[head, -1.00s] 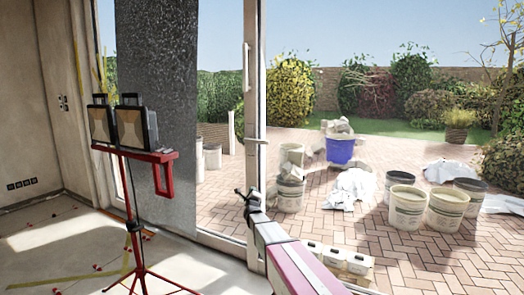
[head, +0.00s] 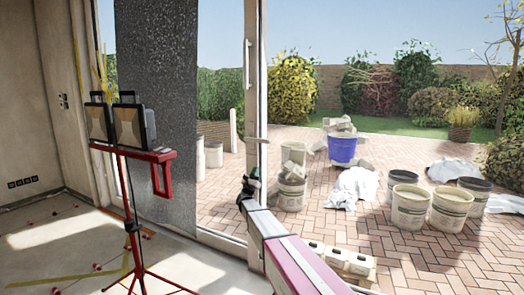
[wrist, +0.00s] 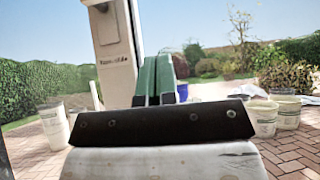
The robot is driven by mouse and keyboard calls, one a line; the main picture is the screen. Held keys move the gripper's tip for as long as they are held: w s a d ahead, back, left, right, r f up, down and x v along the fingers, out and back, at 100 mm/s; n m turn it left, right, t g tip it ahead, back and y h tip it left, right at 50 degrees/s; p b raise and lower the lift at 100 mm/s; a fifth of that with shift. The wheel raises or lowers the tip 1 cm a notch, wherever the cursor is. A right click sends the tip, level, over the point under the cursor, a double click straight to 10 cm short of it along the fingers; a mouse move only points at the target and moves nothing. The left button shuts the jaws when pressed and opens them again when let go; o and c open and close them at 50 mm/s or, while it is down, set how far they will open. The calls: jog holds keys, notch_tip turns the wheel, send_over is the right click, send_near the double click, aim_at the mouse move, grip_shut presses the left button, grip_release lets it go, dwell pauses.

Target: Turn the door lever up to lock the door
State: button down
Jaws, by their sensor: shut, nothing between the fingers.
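The door lever (head: 257,141) is a small light bar, about level, on the narrow door stile (head: 254,105) in the head view. My gripper (head: 254,172) is a short way below the lever in that view, with its fingers pointing up. A gap shows between fingertips and lever. In the wrist view the green fingers (wrist: 155,75) are together and hold nothing. The pale door stile (wrist: 112,45) stands just left of them there. A pale piece (wrist: 98,4) at the top edge of the wrist view is cut off, and I cannot tell if it is the lever.
A tall pull handle (head: 248,65) is on the door above the lever. A red stand with work lights (head: 133,157) is at left. Outside are several buckets (head: 409,208), a blue tub (head: 342,150) and a paved terrace with free room.

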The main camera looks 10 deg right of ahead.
aim_at(259, 139)
jog(key=shift+r, duration=0.1)
jog(key=s+a+r+x, duration=0.1)
jog(key=r+x, duration=0.1)
jog(key=x, duration=1)
jog(key=shift+r, duration=0.25)
jog(key=shift+s+d, duration=0.1)
jog(key=shift+s, duration=0.05)
